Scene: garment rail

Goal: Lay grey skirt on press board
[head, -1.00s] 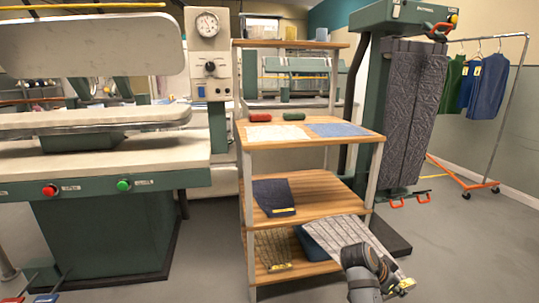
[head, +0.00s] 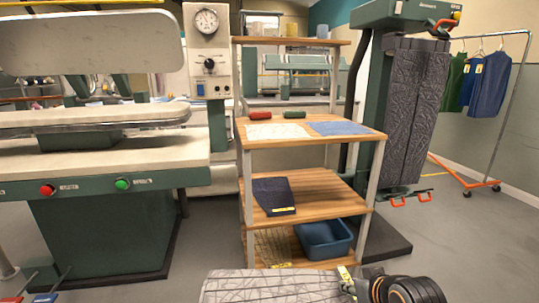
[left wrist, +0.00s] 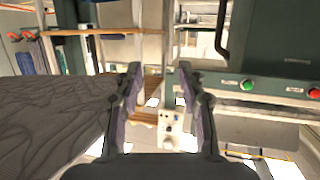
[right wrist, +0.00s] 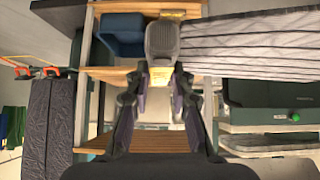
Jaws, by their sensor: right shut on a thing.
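The grey skirt (head: 268,287) is at the bottom edge of the head view, in front of the shelf and clear of it; its lower part is cut off. My right gripper (head: 350,286) is shut on its right end, by a yellow tag. In the right wrist view the striped skirt (right wrist: 250,42) stretches to the right from the fingers. The press board (head: 90,122) is the pale padded board at the left, empty under the raised upper plate (head: 90,45). My left gripper (left wrist: 158,105) shows only in its wrist view, open and empty; creased grey cloth lies left of it.
The wooden shelf unit (head: 377,137) stands mid-view, with a dark folded garment (head: 273,195) and a blue bin (head: 325,238) on its lower boards. A dark garment (head: 415,115) hangs on the green stand at right. Floor (head: 215,235) is clear between press and shelf.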

